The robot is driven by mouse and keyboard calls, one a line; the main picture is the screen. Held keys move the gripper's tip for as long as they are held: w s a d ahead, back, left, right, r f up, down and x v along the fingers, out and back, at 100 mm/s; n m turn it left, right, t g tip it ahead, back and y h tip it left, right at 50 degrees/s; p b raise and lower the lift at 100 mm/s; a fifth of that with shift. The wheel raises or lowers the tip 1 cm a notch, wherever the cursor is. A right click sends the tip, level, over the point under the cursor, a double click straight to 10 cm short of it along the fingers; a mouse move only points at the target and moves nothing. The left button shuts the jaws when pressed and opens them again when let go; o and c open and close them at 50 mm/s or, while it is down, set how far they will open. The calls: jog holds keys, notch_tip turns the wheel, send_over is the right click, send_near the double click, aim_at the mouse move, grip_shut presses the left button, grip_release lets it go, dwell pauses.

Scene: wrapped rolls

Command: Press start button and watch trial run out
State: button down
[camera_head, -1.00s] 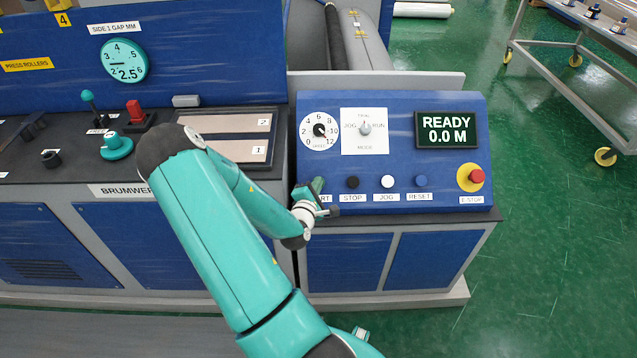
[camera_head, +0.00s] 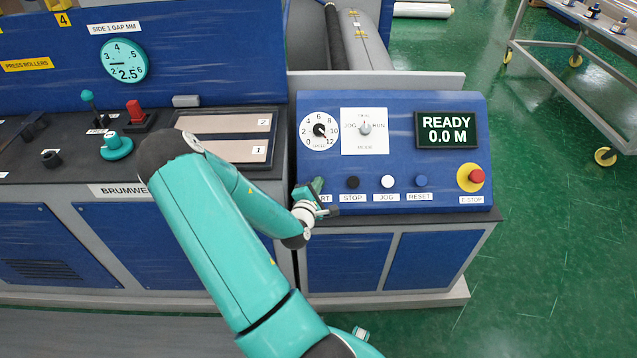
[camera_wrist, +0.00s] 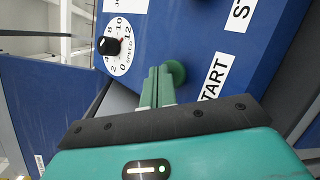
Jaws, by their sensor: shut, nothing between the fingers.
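The blue control panel (camera_head: 400,105) carries a row of buttons. The green start button (camera_wrist: 177,72) shows in the wrist view beside its START label (camera_wrist: 217,77). My gripper (camera_wrist: 160,75) is shut and empty, its green fingertips right at the button and overlapping its edge; I cannot tell whether they touch it. In the head view my gripper (camera_head: 317,187) hides the start button and part of its label. The display (camera_head: 446,130) reads READY 0.0 M. The mode knob (camera_head: 365,129) points up, towards the TRIAL mark.
To the right of start are the black stop button (camera_head: 352,182), the white jog button (camera_head: 387,181), the blue reset button (camera_head: 421,180) and the red emergency stop (camera_head: 476,176). The speed dial (camera_head: 320,131) sits above.

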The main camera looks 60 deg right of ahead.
jog(key=shift+w+d+f, duration=0.2)
jog(key=shift+d+f, duration=0.15)
jog(key=shift+f, duration=0.15)
dwell(0.7)
jog(key=shift+a+r, duration=0.1)
jog(key=shift+s+a+r, duration=0.2)
jog(key=shift+a+r, duration=0.15)
jog(key=shift+r, duration=0.1)
jog(key=shift+s+a+r, duration=0.2)
jog(key=shift+a+r, duration=0.1)
jog(key=shift+r, duration=0.15)
jog(key=shift+r, duration=0.1)
jog(key=a+r, duration=0.1)
jog(key=s+a+r, duration=0.1)
jog(key=a+r, duration=0.1)
jog(key=shift+s+r, duration=0.2)
jog(key=shift+r, duration=0.1)
dwell(1.1)
